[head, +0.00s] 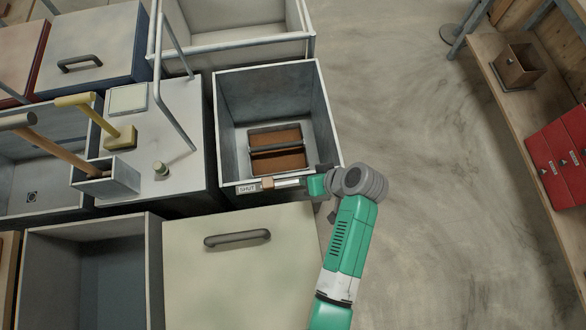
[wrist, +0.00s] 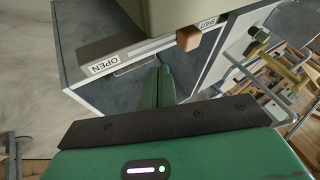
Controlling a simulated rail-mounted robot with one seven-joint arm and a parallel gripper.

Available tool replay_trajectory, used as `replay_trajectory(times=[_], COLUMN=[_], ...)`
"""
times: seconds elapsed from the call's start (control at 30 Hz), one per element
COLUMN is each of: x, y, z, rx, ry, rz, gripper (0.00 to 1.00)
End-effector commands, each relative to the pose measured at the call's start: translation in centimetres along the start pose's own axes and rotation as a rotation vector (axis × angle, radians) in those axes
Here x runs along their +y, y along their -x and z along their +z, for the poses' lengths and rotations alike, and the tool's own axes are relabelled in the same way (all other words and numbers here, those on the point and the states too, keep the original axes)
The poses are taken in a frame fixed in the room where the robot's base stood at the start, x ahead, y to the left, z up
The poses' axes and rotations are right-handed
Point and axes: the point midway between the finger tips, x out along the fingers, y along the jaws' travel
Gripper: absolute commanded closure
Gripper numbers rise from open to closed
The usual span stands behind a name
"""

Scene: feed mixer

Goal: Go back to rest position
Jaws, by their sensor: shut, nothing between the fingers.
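My gripper (head: 317,186) is at the front right corner of the grey bin (head: 228,125), at the right end of the slide rail. In the wrist view its two green fingers (wrist: 158,80) are together and empty, pointing toward the bin's front. A wooden knob (head: 268,183) sits on the rail beside the SHUT label (head: 246,188), left of my gripper and apart from it. The wrist view also shows the knob (wrist: 188,38) near the SHUT label, with the OPEN label (wrist: 103,65) at the other end. The OPEN label is hidden in the head view.
A framed opening with brown inside (head: 275,138) lies in the bin floor. A closed pale lid (head: 240,270) is below the bin. A bent metal pipe (head: 172,105) rises at left. Floor (head: 420,180) to the right is clear up to the wooden bench (head: 500,110) with red boxes (head: 552,160).

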Motion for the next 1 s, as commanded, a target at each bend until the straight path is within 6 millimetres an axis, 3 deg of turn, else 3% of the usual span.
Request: replay_trajectory(times=[0.1, 0.2, 0.7, 0.77, 0.87, 1.0], x=[0.0, 0.0, 0.1, -0.2, -1.5, -6.0], y=[2.3, 3.2, 3.5, 4.6, 8.2, 15.9], z=[-0.1, -0.1, -0.1, -2.3, -8.6, -18.0], rx=[0.003, 0.002, 0.002, 0.044, 0.183, 0.465], ry=[-0.001, -0.001, 0.000, 0.023, 0.085, 0.175], rz=[0.002, 0.001, 0.003, 0.050, 0.184, 0.362], gripper=[1.00, 1.00, 1.00, 1.00, 1.00, 1.00])
